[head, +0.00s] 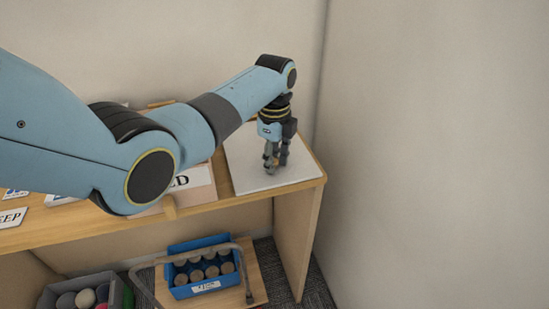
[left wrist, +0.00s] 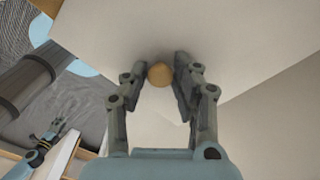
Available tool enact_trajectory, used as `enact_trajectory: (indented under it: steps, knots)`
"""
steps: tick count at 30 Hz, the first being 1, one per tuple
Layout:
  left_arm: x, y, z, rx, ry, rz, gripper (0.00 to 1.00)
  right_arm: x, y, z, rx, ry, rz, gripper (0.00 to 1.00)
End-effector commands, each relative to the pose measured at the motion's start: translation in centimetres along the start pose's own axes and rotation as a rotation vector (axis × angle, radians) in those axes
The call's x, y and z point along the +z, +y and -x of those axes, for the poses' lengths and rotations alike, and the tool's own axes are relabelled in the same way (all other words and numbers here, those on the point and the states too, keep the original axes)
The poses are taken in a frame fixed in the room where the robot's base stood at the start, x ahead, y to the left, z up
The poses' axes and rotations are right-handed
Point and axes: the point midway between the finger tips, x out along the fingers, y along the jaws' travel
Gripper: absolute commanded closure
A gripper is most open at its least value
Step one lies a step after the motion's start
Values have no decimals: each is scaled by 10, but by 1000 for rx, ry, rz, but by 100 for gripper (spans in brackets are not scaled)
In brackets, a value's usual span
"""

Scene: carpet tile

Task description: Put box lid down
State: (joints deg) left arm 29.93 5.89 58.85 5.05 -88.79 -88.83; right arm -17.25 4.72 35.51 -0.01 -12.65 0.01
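The box lid (head: 248,174) is a flat white panel at the right end of the wooden shelf, close to the wall. It lies level and looks to be resting at shelf height. In the left wrist view the lid (left wrist: 245,45) fills the upper part, with a small round wooden knob (left wrist: 160,74) on it. My left gripper (head: 276,168) points down over the lid. Its fingers (left wrist: 160,80) stand on both sides of the knob, very close to it. I cannot tell whether they press on it.
A lettered box (head: 200,182) stands on the shelf left of the lid, partly behind my arm. White lettered cards (head: 12,218) lie further left. Below are a blue crate (head: 182,292) of cylinders and a grey bin (head: 48,300). The wall (head: 430,150) bounds the right.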

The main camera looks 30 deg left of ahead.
Motion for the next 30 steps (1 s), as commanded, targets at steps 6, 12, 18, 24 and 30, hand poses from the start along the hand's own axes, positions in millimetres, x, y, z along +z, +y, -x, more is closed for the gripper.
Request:
enact_trajectory:
  steps: [6,12,18,24,30]
  knots:
    - [0,0,0,-1,0,0,54,0,-3,0,-3,1,-1,60]
    - [0,0,3,-1,0,0,54,-1,-4,1,-5,1,-2,60]
    - [0,-1,31,-5,0,0,54,-1,-4,4,-5,2,-2,60]
    - [0,-2,77,-5,0,0,54,-2,-4,3,-5,2,-2,60]
    - [0,-2,111,-4,0,1,54,-1,-3,1,-3,3,-1,60]
